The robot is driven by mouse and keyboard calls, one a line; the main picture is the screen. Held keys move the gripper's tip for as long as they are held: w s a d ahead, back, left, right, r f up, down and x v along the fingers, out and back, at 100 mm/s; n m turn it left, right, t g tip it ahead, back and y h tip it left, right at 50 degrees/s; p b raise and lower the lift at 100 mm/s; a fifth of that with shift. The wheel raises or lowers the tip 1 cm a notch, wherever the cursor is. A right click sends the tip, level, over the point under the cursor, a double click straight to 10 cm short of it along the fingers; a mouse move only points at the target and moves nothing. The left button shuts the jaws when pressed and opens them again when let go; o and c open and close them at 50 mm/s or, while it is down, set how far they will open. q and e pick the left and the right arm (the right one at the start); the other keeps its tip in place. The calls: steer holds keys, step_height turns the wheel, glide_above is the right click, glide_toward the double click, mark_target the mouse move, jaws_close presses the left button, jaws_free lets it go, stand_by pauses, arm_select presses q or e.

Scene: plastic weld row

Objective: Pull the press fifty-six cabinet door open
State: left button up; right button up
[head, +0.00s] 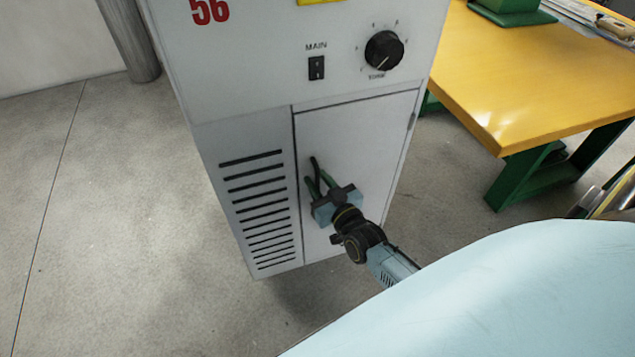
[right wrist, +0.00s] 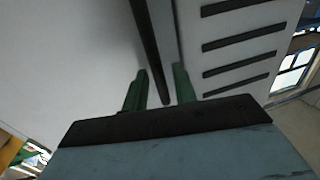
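The press fifty-six cabinet (head: 275,85) is a light grey box with a red 56. Its lower door (head: 345,130) looks shut, flush with the slotted panel to its left. The door's dark upright bar handle (head: 315,164) sits near the door's left edge; it also shows in the right wrist view (right wrist: 150,45). My right gripper (head: 318,181) is at the handle, its green fingers apart. In the right wrist view the bar runs between the fingers (right wrist: 161,75), with a visible gap to the right finger. The left gripper is out of view.
A main switch (head: 316,68) and a round black knob (head: 384,50) are above the door. A yellow-topped table (head: 540,80) with green legs stands to the right. A grey pipe (head: 130,40) stands behind at left. The floor left of the cabinet is clear.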

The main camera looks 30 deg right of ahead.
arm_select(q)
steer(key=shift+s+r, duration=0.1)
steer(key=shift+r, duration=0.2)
arm_select(e)
steer(key=shift+w, duration=0.4)
steer(key=shift+c, duration=0.2)
jaws_close()
steer(key=shift+s, duration=0.15)
